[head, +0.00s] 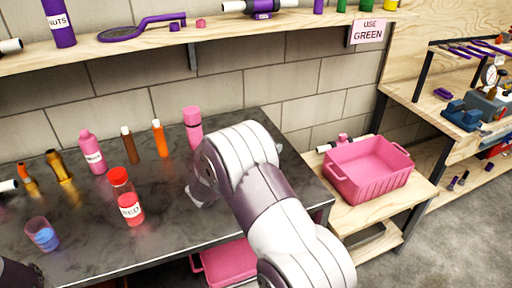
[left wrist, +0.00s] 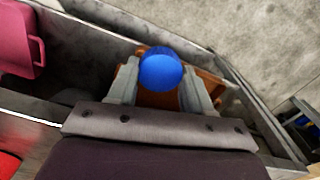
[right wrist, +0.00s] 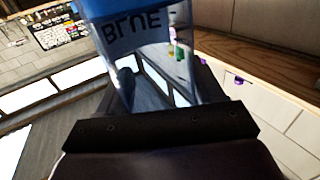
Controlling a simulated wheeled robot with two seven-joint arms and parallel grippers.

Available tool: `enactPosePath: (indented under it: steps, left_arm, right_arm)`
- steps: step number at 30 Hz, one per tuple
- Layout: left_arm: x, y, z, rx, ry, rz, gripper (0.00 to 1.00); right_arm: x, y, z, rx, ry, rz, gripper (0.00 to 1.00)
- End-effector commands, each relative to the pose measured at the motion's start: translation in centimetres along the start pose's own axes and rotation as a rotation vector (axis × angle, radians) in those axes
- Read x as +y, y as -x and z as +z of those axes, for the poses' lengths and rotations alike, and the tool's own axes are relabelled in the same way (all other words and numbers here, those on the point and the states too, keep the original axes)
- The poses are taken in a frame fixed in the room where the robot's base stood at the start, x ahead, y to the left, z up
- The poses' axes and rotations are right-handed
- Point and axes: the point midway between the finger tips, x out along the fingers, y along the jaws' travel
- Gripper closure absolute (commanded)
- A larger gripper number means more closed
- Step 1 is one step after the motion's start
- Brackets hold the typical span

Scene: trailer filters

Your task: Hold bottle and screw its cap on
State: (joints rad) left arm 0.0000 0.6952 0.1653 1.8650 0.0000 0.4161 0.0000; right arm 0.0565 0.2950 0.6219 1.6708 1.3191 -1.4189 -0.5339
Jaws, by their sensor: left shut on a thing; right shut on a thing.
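A clear bottle labelled BLUE (right wrist: 135,40) fills the upper middle of the right wrist view, with blue (right wrist: 90,8) at the frame's top edge. My right gripper (right wrist: 150,70) is shut on this bottle; its fingers are hard to make out against it. In the left wrist view my left gripper (left wrist: 160,78) is shut on a round blue thing, which looks like the cap (left wrist: 160,66), between its two grey fingers. Whether cap and bottle are close together cannot be told.
A dark table carries a red-capped bottle labelled RED (head: 130,207), a pink bottle (head: 92,152), a pink cylinder (head: 193,127) and a cup with blue contents (head: 42,233). A pink bin (head: 370,170) stands on a wooden stand at right. A shelf (head: 110,52) runs above.

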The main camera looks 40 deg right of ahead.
Motion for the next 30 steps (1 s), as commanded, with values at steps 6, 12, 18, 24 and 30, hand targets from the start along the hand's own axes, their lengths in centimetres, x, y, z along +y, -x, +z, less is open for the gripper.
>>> enactPosePath:
  steps: [6, 12, 18, 24, 30]
  left_arm:
    - [0.00, 0.02, 0.00, 0.000, 0.000, 0.000, 0.78]
    - [0.00, 0.02, 0.00, 0.000, 0.000, 0.000, 0.78]
    - [0.00, 0.02, 0.00, 0.000, 0.000, 0.000, 0.78]
    - [0.00, 0.02, 0.00, 0.000, 0.000, 0.000, 0.78]
    - [0.00, 0.02, 0.00, 0.000, 0.000, 0.000, 0.78]
  right_arm:
    - [0.64, -0.15, -0.39, 0.000, -0.001, 0.001, 0.76]
    - [0.79, -0.18, -0.49, 0.000, -0.001, 0.001, 0.76]
    - [0.79, -0.17, -0.48, 0.000, 0.000, 0.001, 0.76]
    - [0.78, -0.17, -0.48, 0.000, 0.000, 0.001, 0.62]
    - [0.78, -0.17, -0.48, 0.000, 0.000, 0.000, 0.88]
